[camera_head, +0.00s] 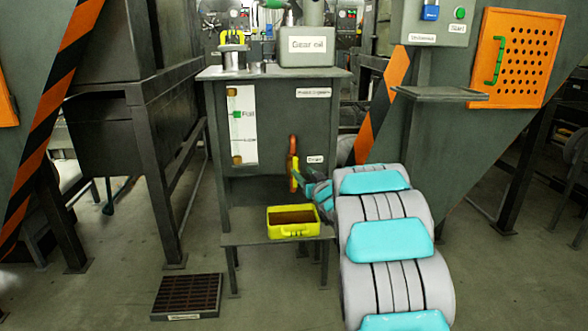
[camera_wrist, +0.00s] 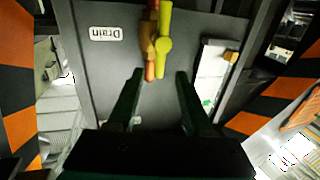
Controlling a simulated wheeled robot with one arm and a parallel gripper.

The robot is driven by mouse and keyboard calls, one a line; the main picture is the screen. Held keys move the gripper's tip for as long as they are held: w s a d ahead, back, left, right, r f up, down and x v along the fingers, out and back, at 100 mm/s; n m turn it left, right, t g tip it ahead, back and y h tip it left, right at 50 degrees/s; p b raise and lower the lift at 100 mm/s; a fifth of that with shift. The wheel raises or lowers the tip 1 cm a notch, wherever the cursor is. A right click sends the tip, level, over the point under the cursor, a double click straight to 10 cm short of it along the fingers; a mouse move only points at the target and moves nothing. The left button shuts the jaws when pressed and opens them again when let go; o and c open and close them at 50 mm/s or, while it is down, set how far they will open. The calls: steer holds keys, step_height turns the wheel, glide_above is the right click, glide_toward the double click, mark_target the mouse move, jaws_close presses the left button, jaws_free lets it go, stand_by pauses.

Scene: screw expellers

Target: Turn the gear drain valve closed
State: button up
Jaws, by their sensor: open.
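The drain valve (camera_head: 293,155) is on the front of the grey gear box cabinet, beside a "Drain" label (camera_head: 315,160). In the wrist view the valve shows an orange part (camera_wrist: 150,68) and a yellow bar (camera_wrist: 164,42), side by side near the top centre. My gripper (camera_wrist: 160,73) is open, with one dark finger to each side of the valve's near end. No contact is visible. In the head view my gripper (camera_head: 308,184) is small, just right of and below the handle, and my arm partly hides its surroundings.
A yellow tray (camera_head: 293,232) with brown contents stands on a low shelf below the valve. A white level gauge (camera_head: 242,125) is on the cabinet's left. A "Gear oil" container (camera_head: 307,46) stands on top. A floor grate (camera_head: 187,296) lies front left.

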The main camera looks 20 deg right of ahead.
mark_target(296, 166)
steer(key=shift+w+d, duration=0.1)
steer(key=shift+w, duration=3.45)
steer(key=shift+c, duration=0.2)
jaws_close()
